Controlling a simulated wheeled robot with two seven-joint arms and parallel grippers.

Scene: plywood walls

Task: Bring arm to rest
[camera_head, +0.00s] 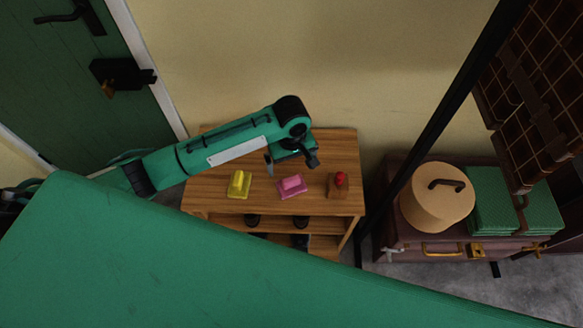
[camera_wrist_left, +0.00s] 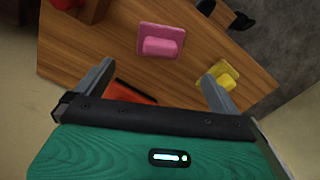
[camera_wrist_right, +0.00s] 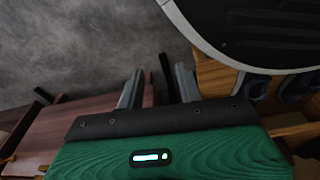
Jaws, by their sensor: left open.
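My left arm reaches in from the left in the head view. Its gripper (camera_head: 291,160) is over the back part of a wooden bench (camera_head: 225,155). In the left wrist view my left gripper (camera_wrist_left: 157,77) is open, with nothing held between its fingers. An orange-red piece (camera_wrist_left: 133,94) shows beyond the fingers, partly hidden by the gripper body. My right gripper (camera_wrist_right: 158,78) shows only in the right wrist view. Its fingers are apart and empty, over grey floor.
On the bench stand a yellow piece (camera_head: 239,184), a pink piece (camera_head: 292,186) and a red-topped brown block (camera_head: 339,183). Shoes (camera_head: 300,221) sit below. A maroon trunk (camera_head: 407,243) bears a round tan box (camera_head: 437,203). A black post (camera_head: 420,149) stands beside the bench.

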